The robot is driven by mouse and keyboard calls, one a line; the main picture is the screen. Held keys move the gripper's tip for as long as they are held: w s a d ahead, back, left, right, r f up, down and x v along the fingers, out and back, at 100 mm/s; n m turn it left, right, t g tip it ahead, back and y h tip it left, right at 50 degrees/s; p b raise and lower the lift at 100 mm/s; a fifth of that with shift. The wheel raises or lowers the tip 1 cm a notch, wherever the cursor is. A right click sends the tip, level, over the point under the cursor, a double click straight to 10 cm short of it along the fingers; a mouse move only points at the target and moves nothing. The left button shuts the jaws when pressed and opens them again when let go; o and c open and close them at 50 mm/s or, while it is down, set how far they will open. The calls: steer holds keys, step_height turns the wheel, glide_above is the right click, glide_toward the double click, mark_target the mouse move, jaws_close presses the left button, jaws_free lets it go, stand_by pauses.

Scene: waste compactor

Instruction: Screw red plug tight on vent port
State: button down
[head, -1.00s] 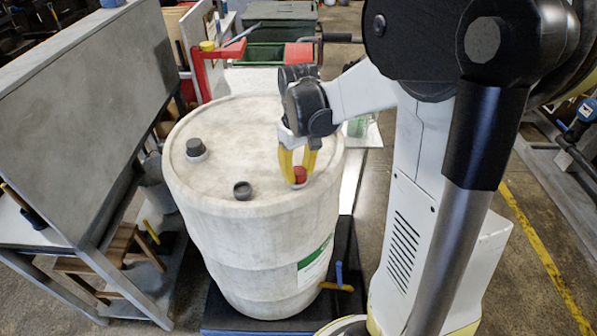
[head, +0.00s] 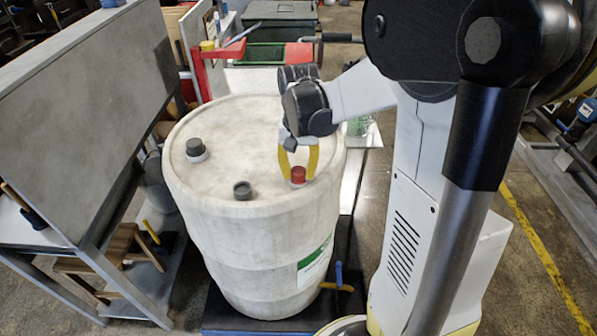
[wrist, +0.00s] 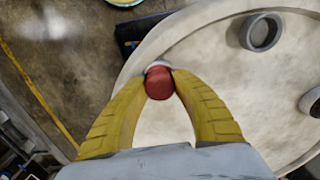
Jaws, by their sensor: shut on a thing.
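The red plug (head: 298,174) sits upright on the top of the white drum (head: 250,250), near its right rim. My gripper (head: 298,172) is over it, with its yellow fingers shut on the plug's sides. In the wrist view my gripper (wrist: 159,80) holds the red plug (wrist: 159,83) between the two fingertips. A pale ring of the vent port (wrist: 158,65) shows at the plug's edge. The thread between plug and port is hidden, so I cannot tell how tight it is.
A grey panelled bench (head: 80,110) is close on the left. A red bracket (head: 203,70) stands behind the drum.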

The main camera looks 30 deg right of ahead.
steer(key=m, duration=0.5)
steer(key=c, duration=1)
jaws_free()
steer(key=shift+c, duration=0.5)
